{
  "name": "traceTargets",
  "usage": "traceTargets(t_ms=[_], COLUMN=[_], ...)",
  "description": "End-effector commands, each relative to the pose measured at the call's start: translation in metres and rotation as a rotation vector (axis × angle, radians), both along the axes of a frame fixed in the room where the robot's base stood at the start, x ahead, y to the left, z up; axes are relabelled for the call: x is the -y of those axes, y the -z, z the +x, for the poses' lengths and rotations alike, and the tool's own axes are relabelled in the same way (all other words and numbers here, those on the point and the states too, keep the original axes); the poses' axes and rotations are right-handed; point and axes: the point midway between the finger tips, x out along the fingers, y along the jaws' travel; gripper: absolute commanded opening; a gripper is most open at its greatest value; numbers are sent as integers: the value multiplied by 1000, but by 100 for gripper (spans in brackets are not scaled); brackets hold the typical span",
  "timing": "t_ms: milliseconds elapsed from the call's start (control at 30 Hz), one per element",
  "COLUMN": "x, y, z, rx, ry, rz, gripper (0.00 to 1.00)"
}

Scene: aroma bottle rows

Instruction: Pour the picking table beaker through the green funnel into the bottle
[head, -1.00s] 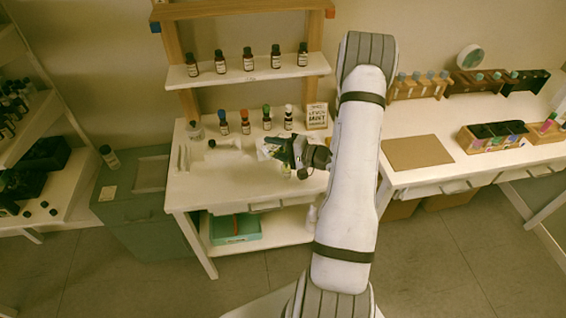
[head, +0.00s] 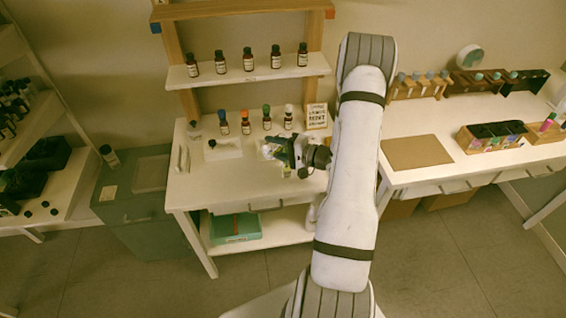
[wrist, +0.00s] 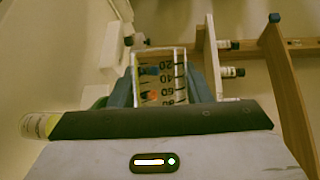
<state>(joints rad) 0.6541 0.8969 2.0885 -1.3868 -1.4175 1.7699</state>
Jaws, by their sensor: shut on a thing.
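My gripper (head: 284,151) is over the right part of the white picking table (head: 215,185). In the wrist view its teal fingers are shut on a clear beaker (wrist: 172,84) with black graduation marks. The bottles seen past the beaker lie crosswise to it, so it appears strongly tilted. A yellowish-green thing (head: 286,173) shows just below my gripper; I cannot tell if it is a bottle. A pale yellow cylinder (wrist: 38,125) lies at the left of the wrist view. I cannot make out the green funnel for certain; my gripper and arm hide part of that area.
A row of bottles with blue (head: 223,122), orange (head: 245,122), green (head: 267,118) and white (head: 288,117) caps stands behind my gripper. A small sign (head: 316,115) stands right of them. A shelf (head: 230,78) with dark bottles is above. The table's front left is clear.

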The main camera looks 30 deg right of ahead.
Motion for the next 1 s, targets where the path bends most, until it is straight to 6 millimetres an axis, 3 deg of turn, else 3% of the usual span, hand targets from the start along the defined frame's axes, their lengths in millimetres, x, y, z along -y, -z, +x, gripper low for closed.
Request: traceTargets(t_ms=[1000], x=[1], y=[-2], z=[0], rx=[-14], ry=[0], rz=[43], gripper=[21])
